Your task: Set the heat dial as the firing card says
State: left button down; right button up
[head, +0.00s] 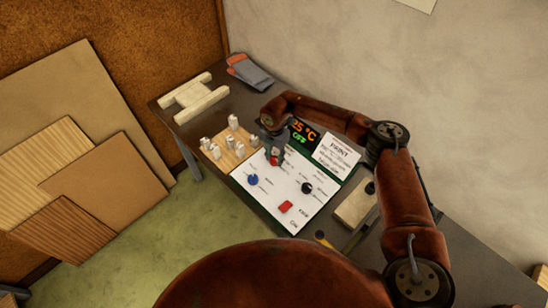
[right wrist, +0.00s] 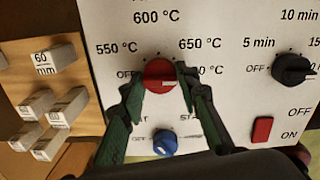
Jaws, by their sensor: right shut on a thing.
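The red heat dial (right wrist: 158,72) sits on the white control panel (right wrist: 225,18), between labels for OFF, 550, 600 and 650 °C and one partly covered by a finger. Its pale mark is toward the lower right; the exact setting is hard to read. My right gripper (right wrist: 162,82) is shut on the dial, one finger on each side. In the head view the right gripper (head: 272,150) reaches down over the red dial (head: 274,161). The white card (head: 335,152) stands behind the panel; its small text is unreadable. The display (head: 302,132) reads about 25 °C and OFF. My left gripper is out of view.
A blue knob (right wrist: 165,142), a black timer knob (right wrist: 292,69) and a red switch (right wrist: 262,130) are close to the dial. Small marked blocks (right wrist: 48,60) stand on a wooden board to the left. Gloves (head: 250,73) and a pale wooden frame (head: 193,97) lie farther back.

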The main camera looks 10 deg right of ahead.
aim_at(275, 159)
jog(key=o, duration=0.9)
jog(key=shift+s+f, duration=0.2)
jog(key=shift+s, duration=0.05)
jog(key=shift+c, duration=0.2)
jog(key=o, duration=0.3)
jog(key=shift+w+r, duration=0.15)
notch_tip(275, 159, up, 12)
